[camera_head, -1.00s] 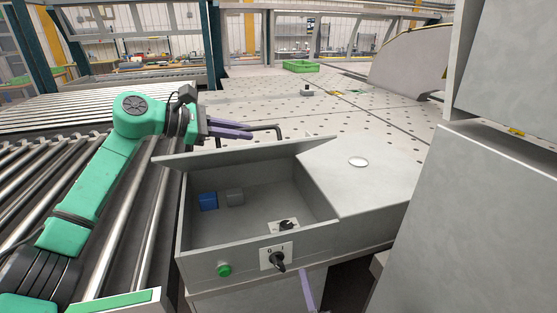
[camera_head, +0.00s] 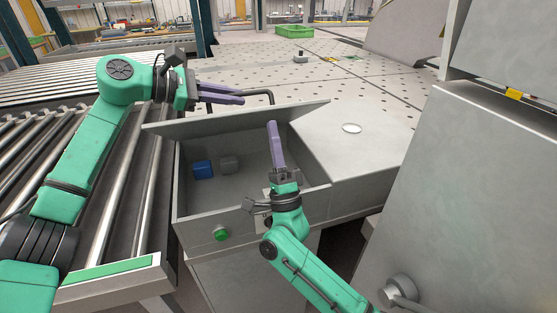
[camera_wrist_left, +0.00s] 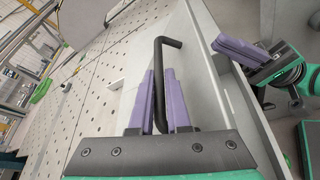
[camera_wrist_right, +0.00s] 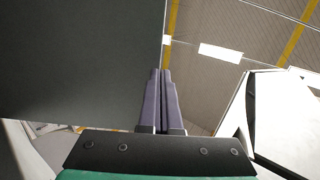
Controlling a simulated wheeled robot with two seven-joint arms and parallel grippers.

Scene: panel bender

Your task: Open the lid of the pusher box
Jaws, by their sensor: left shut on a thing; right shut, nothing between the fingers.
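The pusher box (camera_head: 312,203) is a grey metal box. Its grey lid (camera_head: 215,124) is raised and tilted at the far side, and the inside shows. My left gripper (camera_head: 242,98) is shut on the lid's black bar handle (camera_head: 268,96). The handle also shows between the fingers in the left wrist view (camera_wrist_left: 166,41). My right gripper (camera_head: 272,124) is shut and empty, with its fingers pointing up over the box opening, in front of the lid. It hides part of the box's inside and the black switch on the front.
A blue block (camera_head: 203,169) and a grey block (camera_head: 229,164) are inside the box. A green button (camera_head: 221,233) is on its front. A roller conveyor (camera_head: 110,215) lies left, a perforated table (camera_head: 330,85) behind, and a tall grey cabinet (camera_head: 465,190) right.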

